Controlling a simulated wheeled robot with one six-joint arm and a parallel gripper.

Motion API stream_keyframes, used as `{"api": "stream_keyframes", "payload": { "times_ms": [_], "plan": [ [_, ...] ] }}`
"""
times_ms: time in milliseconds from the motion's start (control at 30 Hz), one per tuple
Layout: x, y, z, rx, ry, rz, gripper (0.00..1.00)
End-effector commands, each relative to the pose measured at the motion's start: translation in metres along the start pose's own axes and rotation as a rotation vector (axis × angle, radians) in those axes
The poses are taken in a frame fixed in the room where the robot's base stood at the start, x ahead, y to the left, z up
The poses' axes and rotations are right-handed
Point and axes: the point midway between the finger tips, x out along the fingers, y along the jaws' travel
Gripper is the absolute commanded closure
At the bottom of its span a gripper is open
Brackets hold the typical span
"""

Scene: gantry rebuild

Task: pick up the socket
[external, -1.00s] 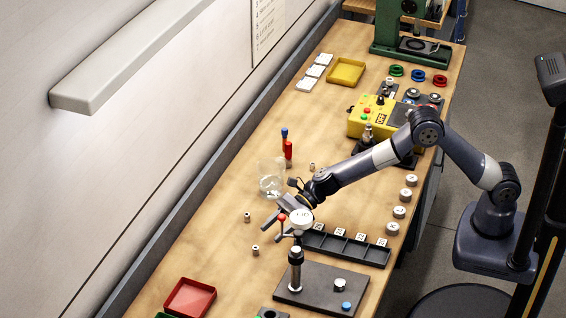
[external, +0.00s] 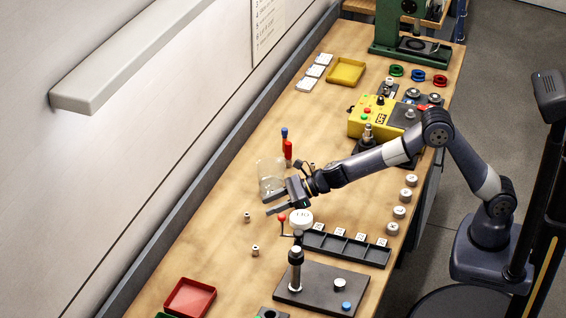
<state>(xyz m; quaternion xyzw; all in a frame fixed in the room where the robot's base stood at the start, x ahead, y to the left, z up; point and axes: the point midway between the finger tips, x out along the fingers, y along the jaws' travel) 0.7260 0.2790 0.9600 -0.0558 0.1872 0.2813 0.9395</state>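Two small metallic, socket-like pieces stand on the wooden bench: one socket (external: 247,217) and another nearer socket (external: 255,250). Both are very small in this view. My gripper (external: 268,205) is above the bench, just right of and beyond the first socket. Its two fingers point left and are apart, with nothing visible between them. I cannot tell its exact height. The wrist hides part of the bench behind it.
A clear glass jar (external: 267,172) stands close behind my gripper. A dial gauge (external: 301,218) on a stand (external: 295,270) is close in front. A dark compartment tray (external: 350,250) lies to the right, a red tray (external: 190,298) at front left. The bench's left middle is clear.

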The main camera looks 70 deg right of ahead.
Motion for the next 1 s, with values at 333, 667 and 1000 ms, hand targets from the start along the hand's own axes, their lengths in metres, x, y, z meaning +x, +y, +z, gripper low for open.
{"api": "stream_keyframes", "payload": {
  "times_ms": [333, 667, 1000],
  "plan": [
    [0.034, 0.001, 0.001, -0.001, 0.0, 0.002, 0.61],
    [0.054, -0.002, 0.0, -0.001, 0.001, 0.003, 0.61],
    [0.084, -0.003, -0.001, -0.002, 0.0, 0.003, 0.61]
  ]
}}
